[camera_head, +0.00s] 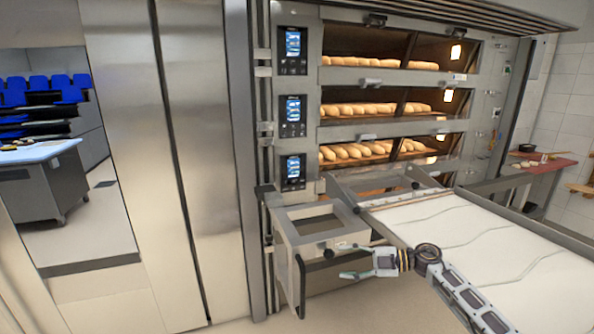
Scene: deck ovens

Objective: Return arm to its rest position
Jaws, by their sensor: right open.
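My right arm comes in from the lower right, over the near edge of the white loader belt. My right gripper (350,262) is open and points left. Its jaws are empty, with one finger above and one below. It hangs in front of the open grey metal frame (297,244) below the oven, and I cannot tell how far it is from that frame. My left gripper is not in view.
The deck oven (305,143) holds loaves (357,110) on several lit decks. The loader belt (470,235) stretches along the right. A steel cabinet (205,140) stands left. Open floor (95,215) shows there.

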